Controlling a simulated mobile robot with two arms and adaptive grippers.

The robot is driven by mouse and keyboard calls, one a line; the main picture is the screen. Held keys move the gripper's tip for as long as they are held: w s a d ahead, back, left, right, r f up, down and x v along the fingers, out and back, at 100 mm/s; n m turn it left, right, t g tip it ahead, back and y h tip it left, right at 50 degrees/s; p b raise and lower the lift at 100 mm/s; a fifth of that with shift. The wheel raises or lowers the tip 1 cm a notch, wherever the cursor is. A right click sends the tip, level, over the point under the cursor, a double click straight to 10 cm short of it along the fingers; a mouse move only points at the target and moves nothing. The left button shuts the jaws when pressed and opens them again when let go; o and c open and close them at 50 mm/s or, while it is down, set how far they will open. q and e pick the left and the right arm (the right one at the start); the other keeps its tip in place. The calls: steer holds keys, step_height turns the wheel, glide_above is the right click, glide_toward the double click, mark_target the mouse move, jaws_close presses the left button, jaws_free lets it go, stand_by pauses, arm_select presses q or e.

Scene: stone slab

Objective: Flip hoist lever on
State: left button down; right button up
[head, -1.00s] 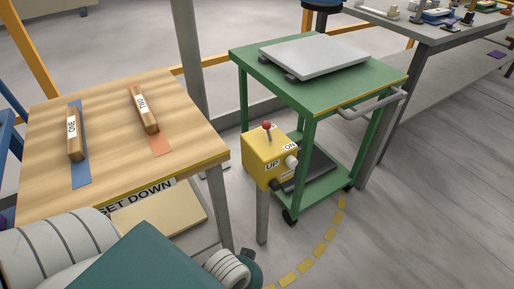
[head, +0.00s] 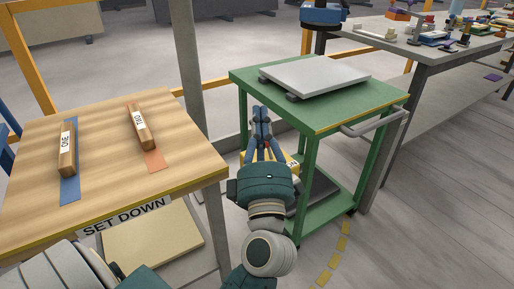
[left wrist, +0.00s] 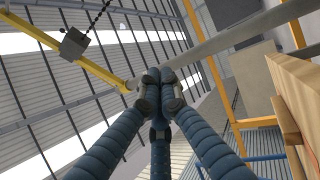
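The yellow control box (head: 291,161) stands on a post between the wooden table and the green cart. My left gripper and wrist cover most of it in the head view, with only a yellow corner and part of the ON label showing. The red-knobbed lever is hidden now. My left gripper (head: 261,110) is in front of the box, fingers pointing up and away, tips together. In the left wrist view its blue fingers (left wrist: 160,88) meet at the tips with nothing visible between them. Contact with the lever cannot be told. My right gripper is not in view.
The wooden table (head: 105,190) at left bears two labelled wooden blocks on coloured strips. The green cart (head: 330,115) with a grey slab (head: 316,74) stands close at right. A grey block (left wrist: 73,43) hangs by a chain in the left wrist view.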

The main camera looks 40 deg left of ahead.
mark_target(269, 149)
arm_select(q)
step_height(269, 149, down, 14)
steer(key=a+n+g+h, duration=0.2)
steer(key=n+g, duration=0.2)
steer(key=g, duration=0.3)
steer(key=shift+a+r, duration=0.2)
steer(key=shift+a, duration=0.05)
steer(key=b+x, duration=0.2)
steer(key=x, duration=0.7)
steer(key=shift+w+a+f, duration=0.2)
steer(key=d, duration=0.2)
steer(key=w+d+b, duration=0.1)
steer(key=shift+r, duration=0.3)
steer(key=shift+d+r, duration=0.1)
steer(key=shift+d, duration=0.2)
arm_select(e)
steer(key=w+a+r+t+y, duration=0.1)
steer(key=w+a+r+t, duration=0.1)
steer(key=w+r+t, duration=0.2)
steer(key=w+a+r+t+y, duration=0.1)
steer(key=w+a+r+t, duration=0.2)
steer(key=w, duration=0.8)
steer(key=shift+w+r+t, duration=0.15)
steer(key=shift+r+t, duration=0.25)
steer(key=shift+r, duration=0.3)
